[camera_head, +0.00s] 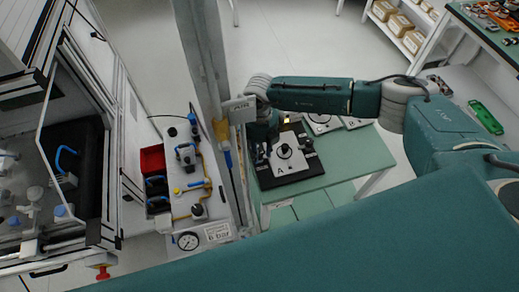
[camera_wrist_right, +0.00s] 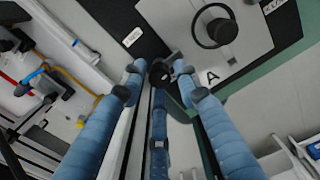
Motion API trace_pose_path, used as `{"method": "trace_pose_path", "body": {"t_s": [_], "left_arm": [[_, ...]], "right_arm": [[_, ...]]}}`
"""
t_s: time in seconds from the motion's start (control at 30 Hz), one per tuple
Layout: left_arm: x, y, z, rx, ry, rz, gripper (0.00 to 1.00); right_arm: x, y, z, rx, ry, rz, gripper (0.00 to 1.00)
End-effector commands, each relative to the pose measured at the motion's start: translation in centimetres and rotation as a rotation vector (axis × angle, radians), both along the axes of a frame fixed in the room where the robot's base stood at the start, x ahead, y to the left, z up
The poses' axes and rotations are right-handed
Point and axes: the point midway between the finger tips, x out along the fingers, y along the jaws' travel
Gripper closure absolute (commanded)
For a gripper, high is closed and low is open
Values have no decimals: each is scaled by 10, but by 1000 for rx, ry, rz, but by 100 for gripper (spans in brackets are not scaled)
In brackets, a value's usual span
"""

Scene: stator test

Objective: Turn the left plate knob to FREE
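The white plate marked A (camera_head: 284,161) lies on a black base (camera_head: 271,180) on the green table; its black centre knob (camera_head: 284,151) stands up. In the right wrist view, the plate (camera_wrist_right: 190,22) and its large round knob (camera_wrist_right: 222,30) are at the upper right, beyond the fingers. My right gripper (camera_wrist_right: 158,70) is over the left edge of the base, its blue fingers apart. A small dark round part (camera_wrist_right: 160,76) shows between the fingertips; contact is unclear. In the head view my right gripper is largely hidden by its wrist. My left gripper is not in view.
A grey upright post (camera_head: 205,70) stands close left of my right wrist. Left of it is a panel with a gauge (camera_head: 188,240), yellow pipes and a red bin (camera_head: 152,160). More white plates (camera_head: 322,122) lie behind plate A.

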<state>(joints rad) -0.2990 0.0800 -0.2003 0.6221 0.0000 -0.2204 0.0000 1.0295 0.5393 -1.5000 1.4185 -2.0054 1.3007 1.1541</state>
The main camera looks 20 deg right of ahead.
Motion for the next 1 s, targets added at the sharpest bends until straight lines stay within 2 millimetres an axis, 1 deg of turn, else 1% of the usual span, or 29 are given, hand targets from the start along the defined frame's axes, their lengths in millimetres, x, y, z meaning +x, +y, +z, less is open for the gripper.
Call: {"method": "trace_pose_path", "body": {"t_s": [0.03, 0.1, 0.13, 0.37, 0.57, 0.77, 1.0], "left_arm": [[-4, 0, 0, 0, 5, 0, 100], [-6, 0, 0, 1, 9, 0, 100], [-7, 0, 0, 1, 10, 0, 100], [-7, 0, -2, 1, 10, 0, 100], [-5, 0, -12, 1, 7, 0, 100], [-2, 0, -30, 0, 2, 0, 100], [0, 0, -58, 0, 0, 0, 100]], "right_arm": [[0, 0, 0, 0, 0, 0, 84], [0, 0, 0, 0, 0, 0, 98], [0, 0, 0, 0, 0, 0, 100], [0, 0, 0, 0, 0, 9, 100], [1, 1, -1, 2, -2, 73, 100], [2, 0, -3, 2, -4, 209, 100], [2, 0, -4, 2, -5, 433, 100]]}}
